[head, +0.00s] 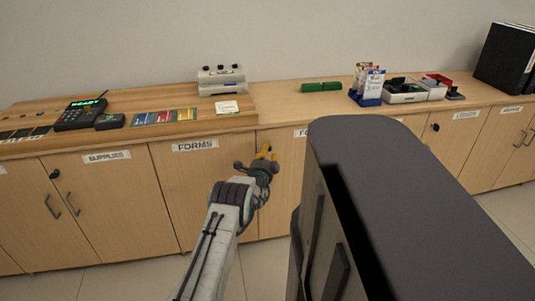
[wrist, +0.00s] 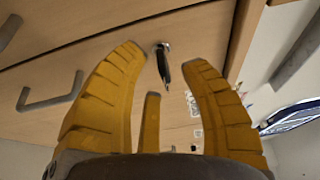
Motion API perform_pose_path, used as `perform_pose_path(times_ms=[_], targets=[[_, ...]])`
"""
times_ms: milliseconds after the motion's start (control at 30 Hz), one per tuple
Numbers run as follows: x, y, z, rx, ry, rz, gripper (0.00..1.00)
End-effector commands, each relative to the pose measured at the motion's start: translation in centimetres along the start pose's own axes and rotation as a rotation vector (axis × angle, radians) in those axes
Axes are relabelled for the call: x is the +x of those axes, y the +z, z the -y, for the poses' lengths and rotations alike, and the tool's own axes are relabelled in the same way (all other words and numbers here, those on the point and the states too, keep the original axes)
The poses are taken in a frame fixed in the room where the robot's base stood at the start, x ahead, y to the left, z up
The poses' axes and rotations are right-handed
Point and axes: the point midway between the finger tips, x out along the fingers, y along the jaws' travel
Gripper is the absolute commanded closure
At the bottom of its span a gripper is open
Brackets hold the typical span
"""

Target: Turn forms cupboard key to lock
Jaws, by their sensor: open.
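The forms cupboard (head: 190,185) has light wood doors under the counter, with a FORMS label (head: 195,145) on its left door. My gripper (head: 264,153) is in front of it, near the seam between the doors, and hides the lock in the head view. In the wrist view the key (wrist: 164,70) sticks out of a round metal lock in the door, its dark shaft pointing toward me. My gripper's yellow fingers (wrist: 162,59) are open, one on each side of the key, with gaps visible. I cannot tell the key's turn angle.
The counter (head: 280,103) above holds a card terminal (head: 80,114), a grey device (head: 221,79), a green block (head: 321,87) and trays (head: 405,92). The supplies cupboard (head: 108,200) is at the left. A bar handle (wrist: 50,102) shows beside the lock in the wrist view.

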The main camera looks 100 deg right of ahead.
Motion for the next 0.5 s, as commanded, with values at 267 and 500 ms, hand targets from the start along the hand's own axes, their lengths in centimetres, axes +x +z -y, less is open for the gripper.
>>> perform_pose_path(times_ms=[267, 500], targets=[[1.7, 0.0, -0.1, 0.000, -0.001, 0.000, 0.60], [2.3, 0.0, 0.0, -0.001, 0.000, 0.000, 0.60]])
